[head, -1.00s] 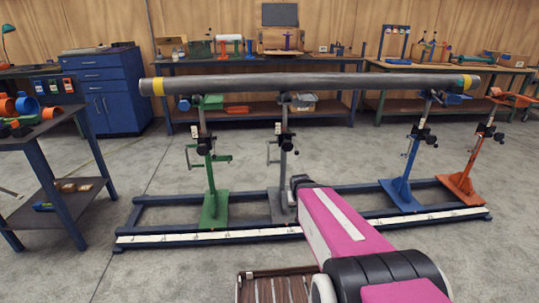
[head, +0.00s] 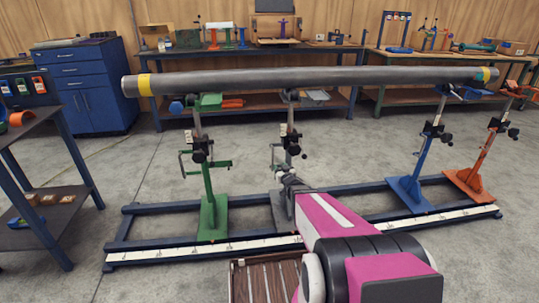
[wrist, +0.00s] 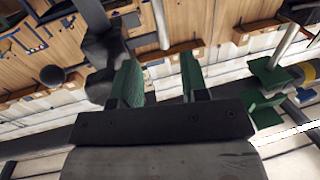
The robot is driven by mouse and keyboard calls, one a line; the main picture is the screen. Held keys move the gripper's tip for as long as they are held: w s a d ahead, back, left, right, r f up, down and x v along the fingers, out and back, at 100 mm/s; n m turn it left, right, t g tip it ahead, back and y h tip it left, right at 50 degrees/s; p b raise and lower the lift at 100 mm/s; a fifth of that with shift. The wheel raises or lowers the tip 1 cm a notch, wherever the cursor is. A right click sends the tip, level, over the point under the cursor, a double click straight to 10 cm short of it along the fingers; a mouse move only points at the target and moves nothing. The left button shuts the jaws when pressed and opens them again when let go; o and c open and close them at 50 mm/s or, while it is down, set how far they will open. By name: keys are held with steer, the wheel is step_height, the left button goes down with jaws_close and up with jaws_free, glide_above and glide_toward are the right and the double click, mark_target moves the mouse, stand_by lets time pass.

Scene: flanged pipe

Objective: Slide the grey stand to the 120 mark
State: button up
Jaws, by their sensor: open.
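The grey stand (head: 289,140) is upright under the pipe (head: 320,77), between the green stand (head: 208,190) and the blue stand (head: 412,180). Its foot (head: 280,212) rests on the blue rail frame, partly hidden by my arm. My gripper (head: 283,178) is at the grey stand's lower post. In the wrist view my gripper (wrist: 160,82) is open, its two green-padded fingers apart with no object clearly between them. A dark clamp-like part (wrist: 100,50) is beside the left finger; I cannot tell whether they touch. The white scale strip (head: 200,251) runs along the front rail; its numbers are unreadable.
An orange stand (head: 480,155) is at the far right of the frame (head: 135,210). A dark bench (head: 45,130) stands at the left, and a blue cabinet (head: 80,90) behind. Rail between the grey and blue stands looks free, partly covered by my arm.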

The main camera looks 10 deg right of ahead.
mark_target(273, 157)
steer(key=w, duration=0.3)
steer(key=w+a, duration=0.1)
steer(key=w, duration=0.3)
steer(key=w+a, duration=0.1)
steer(key=w, duration=0.2)
steer(key=shift+w, duration=0.35)
jaws_close()
